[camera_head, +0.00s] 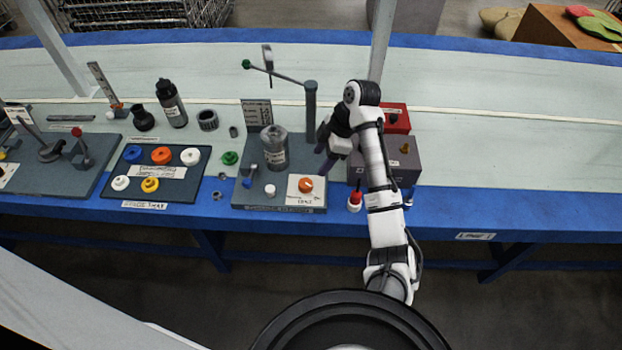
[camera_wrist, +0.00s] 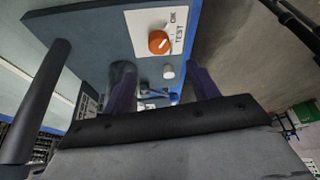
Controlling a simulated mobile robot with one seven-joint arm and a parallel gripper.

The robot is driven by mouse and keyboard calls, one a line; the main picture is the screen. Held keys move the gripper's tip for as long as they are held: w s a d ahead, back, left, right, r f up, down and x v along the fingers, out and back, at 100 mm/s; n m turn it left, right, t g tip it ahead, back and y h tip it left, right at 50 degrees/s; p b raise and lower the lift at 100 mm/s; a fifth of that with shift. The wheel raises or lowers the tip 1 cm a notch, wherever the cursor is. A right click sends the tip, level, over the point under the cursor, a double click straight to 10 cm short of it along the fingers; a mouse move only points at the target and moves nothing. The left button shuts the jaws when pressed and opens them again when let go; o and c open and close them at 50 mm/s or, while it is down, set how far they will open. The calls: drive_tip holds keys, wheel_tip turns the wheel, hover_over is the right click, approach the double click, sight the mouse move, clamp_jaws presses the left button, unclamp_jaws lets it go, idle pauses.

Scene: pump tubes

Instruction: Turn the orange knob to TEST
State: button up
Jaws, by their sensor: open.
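The orange knob (camera_head: 306,185) sits on a white label plate (camera_head: 292,192) at the front right of a grey-blue station board (camera_head: 240,198). The knob also shows in the wrist view (camera_wrist: 158,42), with a short white mark on its face and the words TEST and another, shorter word printed beside it. I cannot tell exactly which word the mark points at. My gripper (camera_head: 323,151) is above the board's right side, behind the knob and apart from it. In the wrist view my gripper (camera_wrist: 163,90) has its two dark purple fingers spread, with nothing held between them.
A grey bottle (camera_head: 274,148) and a post with a green-tipped lever (camera_head: 310,105) stand behind the knob. A small white knob (camera_head: 270,190) is to its left. A red-and-white plunger (camera_head: 354,201) and a grey box (camera_head: 400,158) are to the right. The blue table edge is in front.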

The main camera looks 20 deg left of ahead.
sight(306, 183)
drive_tip(key=b+x, duration=0.2)
drive_tip(key=x, duration=0.6)
drive_tip(key=shift+b, duration=0.35)
drive_tip(key=shift+x, duration=1.4)
drive_tip(key=c, duration=1)
